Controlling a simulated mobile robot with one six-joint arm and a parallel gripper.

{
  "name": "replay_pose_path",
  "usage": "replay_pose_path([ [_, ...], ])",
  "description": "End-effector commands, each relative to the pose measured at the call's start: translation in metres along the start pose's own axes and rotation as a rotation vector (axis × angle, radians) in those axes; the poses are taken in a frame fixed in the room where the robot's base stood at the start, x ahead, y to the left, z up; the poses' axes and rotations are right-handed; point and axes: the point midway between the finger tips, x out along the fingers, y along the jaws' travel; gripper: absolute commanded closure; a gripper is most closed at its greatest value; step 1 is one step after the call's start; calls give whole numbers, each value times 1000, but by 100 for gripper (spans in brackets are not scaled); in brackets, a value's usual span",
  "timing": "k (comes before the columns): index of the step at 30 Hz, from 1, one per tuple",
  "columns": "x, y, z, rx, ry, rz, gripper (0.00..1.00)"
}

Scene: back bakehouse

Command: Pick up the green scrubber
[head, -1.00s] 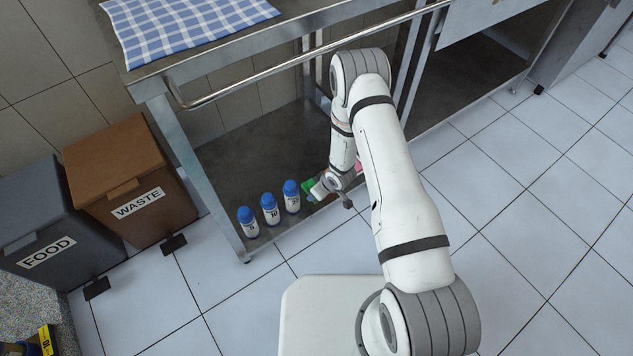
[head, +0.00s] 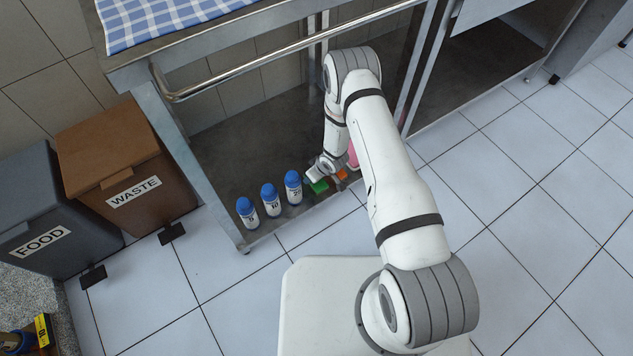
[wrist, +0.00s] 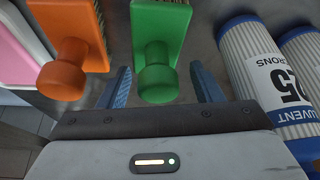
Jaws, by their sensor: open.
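The green scrubber (wrist: 158,42) has a block with bristles and a round knob, and it shows at the top middle of the wrist view. In the head view the green scrubber (head: 319,186) lies on the lower shelf, partly hidden by my wrist. My gripper (wrist: 165,85) is open, with one blue finger on each side of the green knob. I see a gap between the knob and each finger. In the head view my gripper's fingers are mostly hidden behind the wrist.
An orange scrubber (wrist: 70,45) stands close to the left of the green one, and a pink item (wrist: 18,50) lies beyond it. The table's metal rail (head: 290,55) runs above the lower shelf (head: 235,145).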

Motion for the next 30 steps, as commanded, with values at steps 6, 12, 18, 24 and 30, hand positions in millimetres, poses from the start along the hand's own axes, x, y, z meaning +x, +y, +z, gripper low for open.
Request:
replay_pose_path([
  [6,4,1,0,2,0,1,41],
  [12,4,1,0,3,0,1,51],
  [18,4,2,0,3,0,1,68],
  [24,4,2,1,3,0,1,84],
  [30,4,2,0,4,1,2,93],
])
